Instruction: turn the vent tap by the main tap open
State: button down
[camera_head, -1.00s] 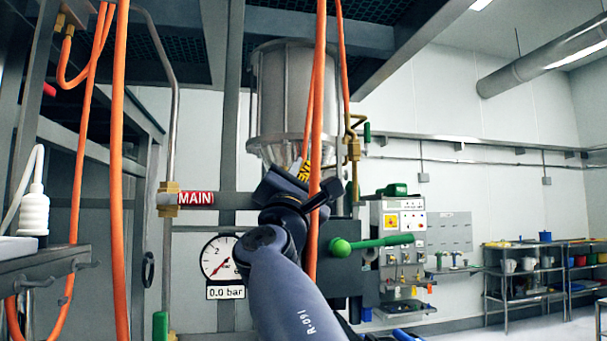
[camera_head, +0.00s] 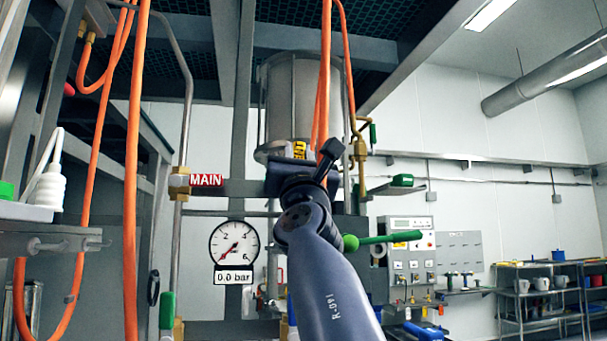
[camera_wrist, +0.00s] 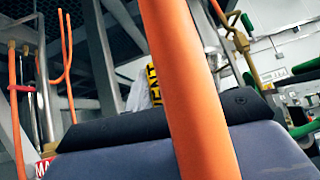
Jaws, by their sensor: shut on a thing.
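The yellow vent label (camera_head: 299,150) sits just behind and above my gripper (camera_head: 290,175); it also shows sideways in the wrist view (camera_wrist: 153,85). My gripper is shut on the vent tap by that label. My wrist hides the jaws and the tap, so the tap's angle cannot be seen. The red MAIN label (camera_head: 206,180) is to the left, beside a brass fitting (camera_head: 179,184) on a steel pipe. The gauge (camera_head: 234,244) under it reads 0.0 bar.
Orange hoses (camera_head: 132,200) hang at left. Another hose (camera_wrist: 185,90) crosses close in front of the wrist camera. A green lever (camera_head: 390,239) stands out right of my arm. A metal vessel (camera_head: 291,95) is above. A control panel (camera_head: 409,255) and shelves (camera_head: 540,295) stand at right.

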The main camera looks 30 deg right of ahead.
jog(key=shift+w+a+n+t+y+b, duration=0.1)
jog(key=shift+a+n+t+y+b, duration=0.15)
jog(key=shift+n+y, duration=0.35)
jog(key=shift+n+t+y+b, duration=0.15)
jog(key=shift+n+y+b, duration=0.15)
jog(key=shift+n+y, duration=0.3)
jog(key=c, duration=1.3)
grip_release()
jog(key=shift+f, duration=0.1)
jog(key=b+v, duration=0.7)
jog(key=v, duration=0.3)
jog(key=shift+s+a+f, duration=0.1)
jog(key=shift+s+f, duration=0.1)
jog(key=shift+s, duration=0.1)
